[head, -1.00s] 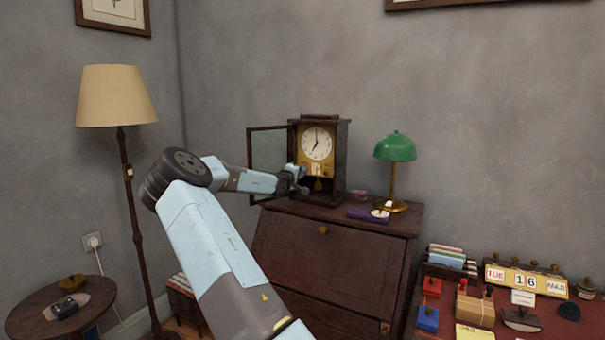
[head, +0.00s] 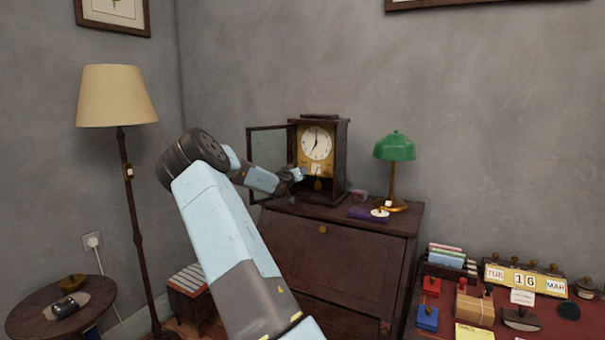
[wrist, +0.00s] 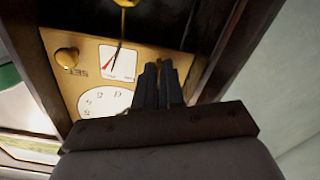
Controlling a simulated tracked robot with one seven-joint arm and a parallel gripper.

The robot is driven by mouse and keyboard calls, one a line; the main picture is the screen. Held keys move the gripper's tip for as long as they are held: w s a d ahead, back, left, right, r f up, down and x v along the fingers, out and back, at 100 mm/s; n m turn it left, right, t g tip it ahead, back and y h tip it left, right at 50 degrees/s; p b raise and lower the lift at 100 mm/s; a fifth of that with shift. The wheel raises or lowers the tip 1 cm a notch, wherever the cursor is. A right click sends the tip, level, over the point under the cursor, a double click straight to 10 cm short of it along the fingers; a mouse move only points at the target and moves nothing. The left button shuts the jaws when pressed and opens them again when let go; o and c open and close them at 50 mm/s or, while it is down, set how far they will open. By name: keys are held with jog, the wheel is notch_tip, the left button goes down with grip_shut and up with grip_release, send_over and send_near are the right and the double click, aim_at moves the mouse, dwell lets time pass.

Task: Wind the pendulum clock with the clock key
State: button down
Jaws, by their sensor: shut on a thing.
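The pendulum clock (head: 334,132) stands on the writing desk, its glazed door (head: 267,148) open to the left. Its white dial (head: 317,143) shows about seven, and the brass pendulum bob (head: 318,184) hangs below. In the wrist view the clock's brass face (wrist: 62,40) carries a knob (wrist: 66,60) marked SET and a small gauge (wrist: 118,62) with a red needle. My gripper (wrist: 166,70) is at the clock's open front, its fingers close to the face. It is shut on the clock key, mostly hidden by the fingers; whether the key sits in a hole cannot be told.
The green lamp (head: 395,147) stands right of the clock, with a purple cloth (head: 361,214) in front. The open door stands close to my wrist. A floor lamp (head: 116,97) is at left. Stamps and a calendar (head: 525,280) crowd the red-topped table at lower right.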

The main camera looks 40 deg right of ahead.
jog(key=shift+w+a+f+m, duration=0.1)
jog(key=shift+w+m, duration=0.05)
jog(key=shift+m, duration=1.2)
jog(key=shift+w+a+f+m, duration=0.1)
jog(key=shift+a+m, duration=0.05)
jog(key=shift+m, duration=1.25)
jog(key=shift+w+a+f+m, duration=0.1)
jog(key=shift+w+m, duration=0.05)
jog(key=shift+m, duration=1.2)
jog(key=shift+w+r, duration=0.1)
jog(key=c, duration=1.5)
grip_release()
jog(key=shift+c, duration=0.2)
jog(key=shift+o, duration=1.3)
jog(key=shift+d, duration=0.1)
jog(key=shift+r, duration=0.1)
jog(key=v, duration=1.3)
jog(key=shift+s+a, duration=0.3)
